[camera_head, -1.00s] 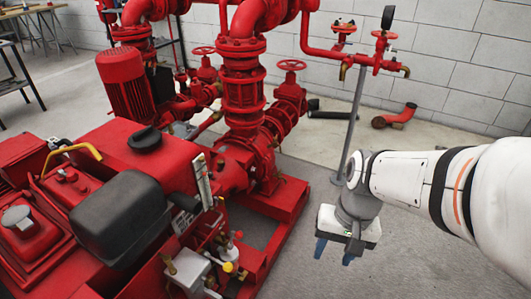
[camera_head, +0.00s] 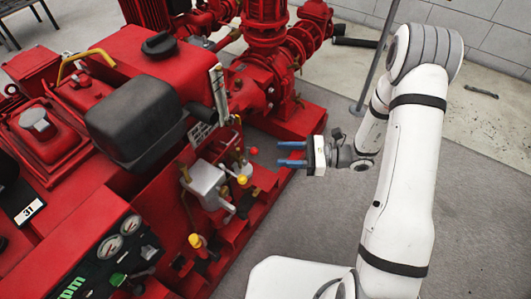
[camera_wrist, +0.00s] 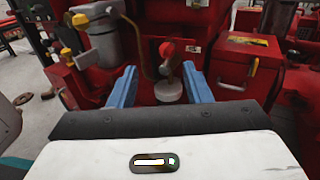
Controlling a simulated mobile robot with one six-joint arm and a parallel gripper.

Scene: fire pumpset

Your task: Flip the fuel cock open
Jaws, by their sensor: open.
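A small fitting with a red knob (camera_wrist: 167,48), a thin brass pipe and a pale round bowl (camera_wrist: 168,91) shows in the wrist view; it looks like the fuel cock, but I cannot be sure. The red knob also shows in the head view (camera_head: 253,151). My gripper (camera_head: 279,154) is open and empty, its blue fingers pointing left at the engine, right of the red knob with a gap. In the wrist view my gripper (camera_wrist: 159,69) frames the fitting between its fingers, apparently without contact.
A grey metal canister (camera_head: 207,182) with a yellow knob (camera_head: 242,180) sits beside the fitting. A red box (camera_wrist: 246,66) stands at its right in the wrist view. The gauge panel (camera_head: 110,250) is at lower left. Floor (camera_head: 310,215) right of the red frame is clear.

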